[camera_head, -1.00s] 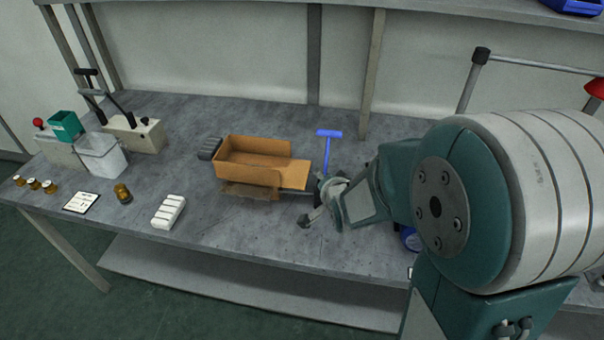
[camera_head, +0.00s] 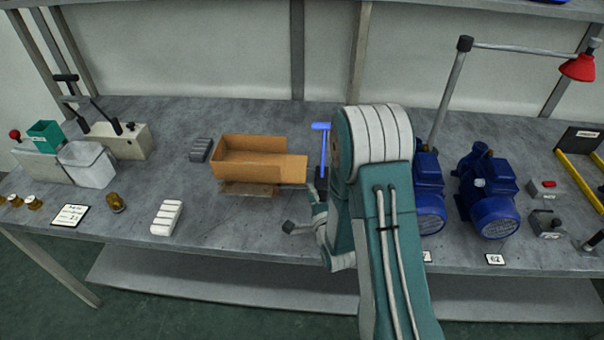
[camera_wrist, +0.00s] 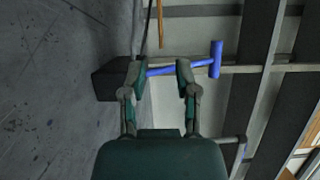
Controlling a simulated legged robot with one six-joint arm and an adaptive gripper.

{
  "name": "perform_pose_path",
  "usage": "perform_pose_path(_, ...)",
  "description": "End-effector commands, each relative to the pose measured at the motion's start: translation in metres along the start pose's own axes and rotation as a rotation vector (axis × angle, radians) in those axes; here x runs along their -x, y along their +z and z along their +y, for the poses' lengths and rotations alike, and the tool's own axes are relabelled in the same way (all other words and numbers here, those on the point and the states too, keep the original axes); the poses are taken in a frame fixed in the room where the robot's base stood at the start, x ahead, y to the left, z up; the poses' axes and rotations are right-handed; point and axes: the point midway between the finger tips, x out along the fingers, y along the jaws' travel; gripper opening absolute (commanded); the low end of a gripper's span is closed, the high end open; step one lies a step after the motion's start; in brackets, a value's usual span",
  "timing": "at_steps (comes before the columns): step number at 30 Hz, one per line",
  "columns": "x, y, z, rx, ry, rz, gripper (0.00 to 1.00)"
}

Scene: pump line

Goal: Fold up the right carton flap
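The open brown carton (camera_head: 240,172) stands mid-table in the head view. Its right flap (camera_head: 293,168) sticks out roughly level from the right end, and another flap hangs at the front. My gripper (camera_head: 302,210) is in front of and just right of the carton, low over the table, partly hidden by my arm. In the wrist view my gripper (camera_wrist: 162,76) is open, with nothing held between its fingers. A thin orange-brown carton edge (camera_wrist: 160,22) shows beyond the fingers. Contact with the flap is not visible.
A blue T-handle (camera_head: 322,150) stands right of the carton on a black block (camera_wrist: 112,80), behind my fingers in the wrist view. A grey ribbed block (camera_head: 200,149) is left of the carton. Blue pumps (camera_head: 488,195) stand to the right.

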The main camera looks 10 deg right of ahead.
Motion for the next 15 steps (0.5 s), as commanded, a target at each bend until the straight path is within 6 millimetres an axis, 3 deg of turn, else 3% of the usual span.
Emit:
perform_pose_path(9, -0.059, 0.002, 0.000, 0.003, -0.002, -0.002, 0.40)
perform_pose_path(15, -0.078, 0.001, 0.000, 0.003, 0.001, -0.001, 0.40)
